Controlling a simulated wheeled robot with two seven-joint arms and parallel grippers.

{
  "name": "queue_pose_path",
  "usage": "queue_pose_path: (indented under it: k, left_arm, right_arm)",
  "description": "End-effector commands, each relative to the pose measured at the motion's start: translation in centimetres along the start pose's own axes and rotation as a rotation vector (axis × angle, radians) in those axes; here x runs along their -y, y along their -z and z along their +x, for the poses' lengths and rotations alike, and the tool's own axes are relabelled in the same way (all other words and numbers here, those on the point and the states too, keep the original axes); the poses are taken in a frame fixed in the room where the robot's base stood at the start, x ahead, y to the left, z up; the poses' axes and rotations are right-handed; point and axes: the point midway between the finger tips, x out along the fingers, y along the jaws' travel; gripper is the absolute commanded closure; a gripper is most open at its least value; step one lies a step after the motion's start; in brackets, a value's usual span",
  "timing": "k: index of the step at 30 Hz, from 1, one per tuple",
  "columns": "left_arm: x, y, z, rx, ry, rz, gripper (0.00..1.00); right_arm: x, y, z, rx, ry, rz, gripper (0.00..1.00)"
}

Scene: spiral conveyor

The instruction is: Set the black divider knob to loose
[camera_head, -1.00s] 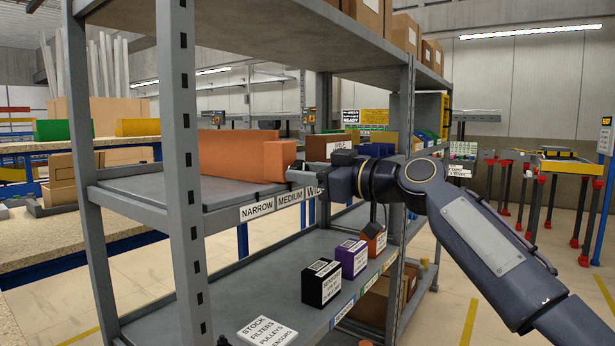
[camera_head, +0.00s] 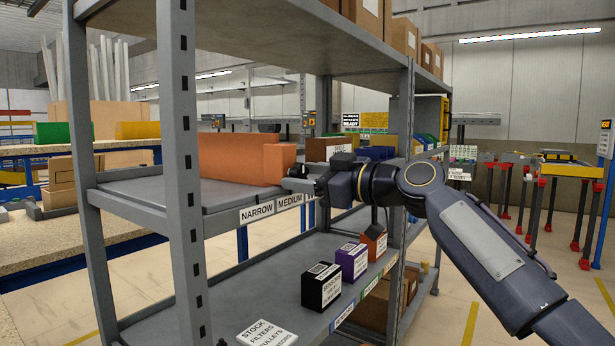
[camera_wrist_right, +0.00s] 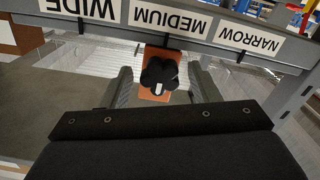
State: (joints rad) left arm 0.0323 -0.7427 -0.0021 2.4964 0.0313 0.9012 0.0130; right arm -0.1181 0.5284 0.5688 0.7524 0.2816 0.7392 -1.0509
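The orange divider (camera_head: 225,158) stands on the upper grey shelf, over the NARROW and MEDIUM labels. The black divider knob (camera_wrist_right: 159,74) is a lobed knob on the divider's orange end (camera_wrist_right: 158,53) in the right wrist view, with a white mark beside it. The head view does not show the knob clearly. My right gripper (camera_head: 301,177) is at the divider's front end. In the right wrist view my right gripper (camera_wrist_right: 163,88) is open, with one finger on each side of the knob and gaps between. My left gripper is out of view.
A WIDE label (camera_wrist_right: 91,8) sits on the shelf edge in the wrist view. A shelf post (camera_head: 183,180) stands left of the divider. Black (camera_head: 321,287), purple (camera_head: 352,261) and orange (camera_head: 374,242) boxes stand on the lower shelf, beneath my arm.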

Motion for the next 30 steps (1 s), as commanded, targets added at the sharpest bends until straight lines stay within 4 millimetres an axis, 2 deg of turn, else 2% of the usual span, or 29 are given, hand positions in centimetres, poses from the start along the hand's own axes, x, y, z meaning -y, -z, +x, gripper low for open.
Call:
queue_pose_path:
  k: [8,21,30]
  left_arm:
    - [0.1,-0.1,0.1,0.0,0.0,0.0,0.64]
    - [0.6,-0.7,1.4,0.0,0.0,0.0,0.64]
    - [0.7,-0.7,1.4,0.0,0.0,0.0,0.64]
  right_arm:
    - [-0.1,0.1,-0.5,-0.003,-0.002,0.0,0.45]
    - [0.0,-0.1,-7.0,0.0,-0.003,0.001,0.45]
    - [0.0,0.1,-7.8,-0.001,0.0,0.0,0.45]
